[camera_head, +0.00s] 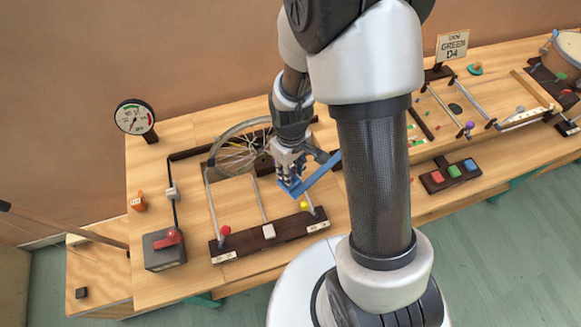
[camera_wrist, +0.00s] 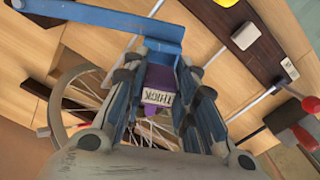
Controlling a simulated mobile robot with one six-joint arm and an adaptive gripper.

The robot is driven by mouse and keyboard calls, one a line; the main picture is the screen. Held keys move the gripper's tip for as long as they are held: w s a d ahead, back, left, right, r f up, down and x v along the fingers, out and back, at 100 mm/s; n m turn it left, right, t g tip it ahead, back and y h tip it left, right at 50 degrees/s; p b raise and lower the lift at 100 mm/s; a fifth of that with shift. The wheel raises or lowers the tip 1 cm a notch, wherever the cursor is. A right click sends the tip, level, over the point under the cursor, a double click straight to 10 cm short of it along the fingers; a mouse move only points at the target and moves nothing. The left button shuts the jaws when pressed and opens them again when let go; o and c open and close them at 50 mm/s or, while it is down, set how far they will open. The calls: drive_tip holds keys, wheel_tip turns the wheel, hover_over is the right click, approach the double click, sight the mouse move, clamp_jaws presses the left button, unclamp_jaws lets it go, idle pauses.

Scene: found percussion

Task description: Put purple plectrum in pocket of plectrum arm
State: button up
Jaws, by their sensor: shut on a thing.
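The purple plectrum (camera_wrist: 157,77) shows between my fingers in the wrist view, with a white label reading "THICK". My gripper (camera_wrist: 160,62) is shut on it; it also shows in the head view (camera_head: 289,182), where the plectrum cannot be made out. The blue plectrum arm (camera_wrist: 110,18) crosses the top of the wrist view, its right end close by my fingertips. It also shows in the head view (camera_head: 322,172), beside my gripper. The pocket is hidden by the fingers, and I cannot tell whether the plectrum touches it.
A spoked wheel (camera_head: 222,136) stands behind my gripper. A dark rail (camera_head: 245,240) with a red knob (camera_head: 226,230) and rods lies in front. A grey box with a red lever (camera_head: 165,248) is at left. A panel with coloured buttons (camera_head: 450,174) is at right.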

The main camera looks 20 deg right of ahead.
drive_tip(key=shift+f+b, duration=1.45)
drive_tip(key=shift+f, duration=0.65)
drive_tip(key=shift+s+f, duration=0.25)
drive_tip(key=shift+s, duration=0.15)
drive_tip(key=o, duration=0.6)
drive_tip(key=shift+c, duration=0.2)
drive_tip(key=o, duration=0.4)
drive_tip(key=shift+w+f, duration=0.15)
drive_tip(key=shift+o, duration=0.2)
drive_tip(key=r, duration=1.2)
drive_tip(key=shift+w+r, duration=0.2)
drive_tip(key=shift+r, duration=0.05)
